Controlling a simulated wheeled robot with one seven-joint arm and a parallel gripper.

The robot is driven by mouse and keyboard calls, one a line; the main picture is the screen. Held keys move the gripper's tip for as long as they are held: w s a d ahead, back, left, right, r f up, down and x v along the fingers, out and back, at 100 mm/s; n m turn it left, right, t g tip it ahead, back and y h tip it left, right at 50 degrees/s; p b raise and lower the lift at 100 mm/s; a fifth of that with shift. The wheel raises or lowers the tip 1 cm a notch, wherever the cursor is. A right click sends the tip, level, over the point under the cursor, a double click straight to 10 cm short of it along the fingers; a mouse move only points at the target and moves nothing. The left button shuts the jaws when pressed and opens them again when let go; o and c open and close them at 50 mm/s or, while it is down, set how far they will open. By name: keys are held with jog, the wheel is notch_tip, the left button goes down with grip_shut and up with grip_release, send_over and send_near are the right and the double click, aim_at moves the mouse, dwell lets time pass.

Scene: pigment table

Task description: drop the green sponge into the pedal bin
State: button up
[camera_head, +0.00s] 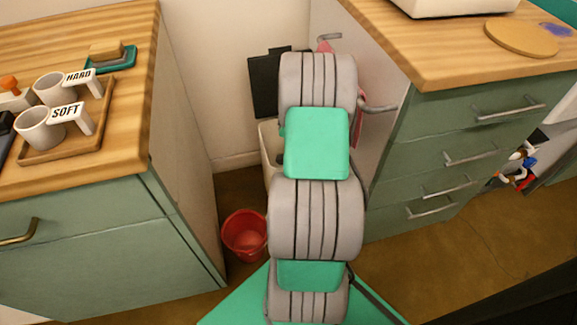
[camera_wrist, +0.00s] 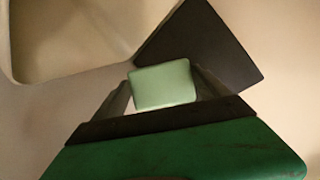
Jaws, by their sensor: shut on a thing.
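The green sponge (camera_wrist: 165,85) is a pale green block between the two fingers of my gripper (camera_wrist: 163,92) in the wrist view. The gripper is shut on it. The pedal bin (camera_head: 268,153) is pale and stands in the gap between the cabinets, mostly hidden behind my arm. Its dark lid (camera_head: 264,84) stands raised behind; it also shows in the wrist view (camera_wrist: 205,40). A pale rounded rim, apparently the bin's (camera_wrist: 65,82), curves at upper left there. The sponge appears to its lower right. In the head view my arm hides gripper and sponge.
A red bucket (camera_head: 245,234) stands on the floor beside the left cabinet (camera_head: 95,245). The right cabinet (camera_head: 440,150) has protruding handles close to my arm. A wooden tray (camera_head: 60,152) with SOFT and HARD cups and a teal dish (camera_head: 122,62) are on the left counter.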

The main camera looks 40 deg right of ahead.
notch_tip(320, 180, down, 5)
jog(key=b, duration=0.3)
jog(key=o, duration=1)
jog(key=shift+o, duration=0.2)
jog(key=p+v, duration=0.2)
jog(key=v, duration=0.5)
jog(key=shift+s+a+r+p, duration=0.15)
jog(key=shift+s+a+p, duration=0.1)
jog(key=shift+p, duration=0.05)
